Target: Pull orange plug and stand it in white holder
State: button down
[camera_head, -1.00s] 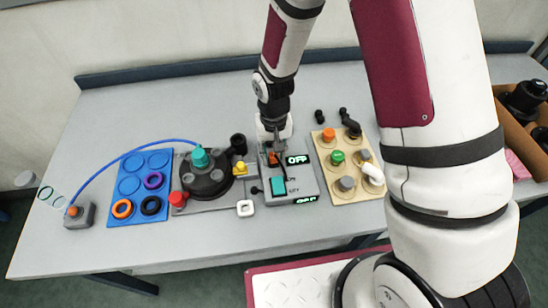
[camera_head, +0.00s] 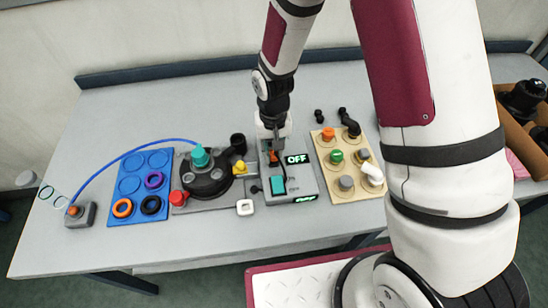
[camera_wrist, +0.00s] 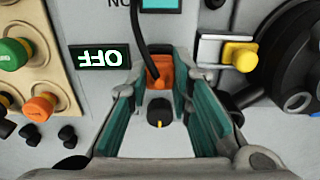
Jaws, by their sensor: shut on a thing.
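The orange plug (camera_wrist: 160,72) sits between my fingertips in the wrist view, with a black cable running up from it. My gripper (camera_wrist: 160,80) is shut on it, with a teal finger pad on each side. In the head view my gripper (camera_head: 272,150) is over the grey control box (camera_head: 303,180), and the plug (camera_head: 273,157) shows as a small orange patch. I cannot tell whether the plug is still seated in the box. A small white square piece with a dark opening (camera_head: 245,207), perhaps the white holder, is at the box's left front.
A black knob (camera_wrist: 160,112) is below the plug between my fingers. An OFF display (camera_head: 298,160) and teal switch (camera_head: 278,185) are on the box. The yellow-handled valve (camera_head: 240,168) is close left; a tan button board (camera_head: 345,190) is right. Bare table lies behind.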

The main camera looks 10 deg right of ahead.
aim_at(273, 153)
jog(key=shift+r+p, duration=0.7)
jog(key=shift+r, duration=1.35)
jog(key=s+a+p, duration=0.5)
jog(key=s+a, duration=0.4)
jog(key=s, duration=0.2)
jog(key=shift+s+a+p, duration=0.25)
jog(key=shift+s+p, duration=0.05)
jog(key=shift+p, duration=0.1)
jog(key=shift+f+b, duration=0.45)
jog(key=shift+f, duration=2.85)
jog(key=shift+f, duration=0.15)
jog(key=shift+f, duration=0.9)
